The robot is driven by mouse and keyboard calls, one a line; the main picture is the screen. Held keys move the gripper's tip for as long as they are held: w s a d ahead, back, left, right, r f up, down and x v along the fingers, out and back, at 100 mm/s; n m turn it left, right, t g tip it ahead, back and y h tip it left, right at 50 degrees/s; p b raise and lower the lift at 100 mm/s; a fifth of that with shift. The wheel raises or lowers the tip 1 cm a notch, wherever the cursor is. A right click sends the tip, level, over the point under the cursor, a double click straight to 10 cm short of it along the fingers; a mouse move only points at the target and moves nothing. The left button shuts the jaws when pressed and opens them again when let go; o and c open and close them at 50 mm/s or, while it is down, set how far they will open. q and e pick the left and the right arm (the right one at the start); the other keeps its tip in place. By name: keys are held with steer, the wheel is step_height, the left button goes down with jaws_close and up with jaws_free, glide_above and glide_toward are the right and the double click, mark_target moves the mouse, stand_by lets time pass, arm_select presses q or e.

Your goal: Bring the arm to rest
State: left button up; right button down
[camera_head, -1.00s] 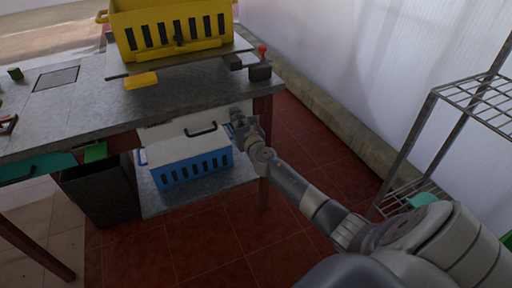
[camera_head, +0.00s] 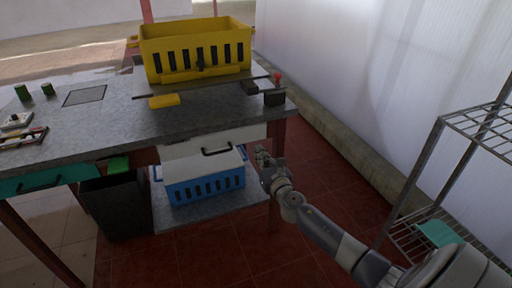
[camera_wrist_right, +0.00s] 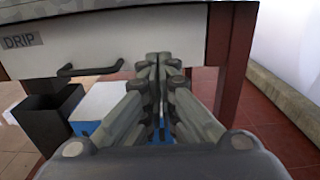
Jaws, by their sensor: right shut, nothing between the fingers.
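My right arm reaches in from the lower right of the head view. Its gripper (camera_head: 262,156) is shut and empty, in front of the table's right end, just right of the white drawer's handle. In the right wrist view the gripper (camera_wrist_right: 158,62) shows its fingers pressed together, with nothing between them. The white drawer (camera_wrist_right: 110,45), labelled DRIP, is beyond the fingers and looks closed. My left gripper is not in view.
The grey table (camera_head: 110,118) carries a yellow crate (camera_head: 195,50). A blue crate (camera_head: 205,186) sits on the lower shelf, beside a black bin (camera_head: 118,205). A wire rack (camera_head: 425,180) stands at right. Red floor (camera_head: 330,185) is open between table and rack.

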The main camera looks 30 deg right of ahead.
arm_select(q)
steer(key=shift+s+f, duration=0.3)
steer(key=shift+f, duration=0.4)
arm_select(e)
steer(key=shift+v, duration=1.9)
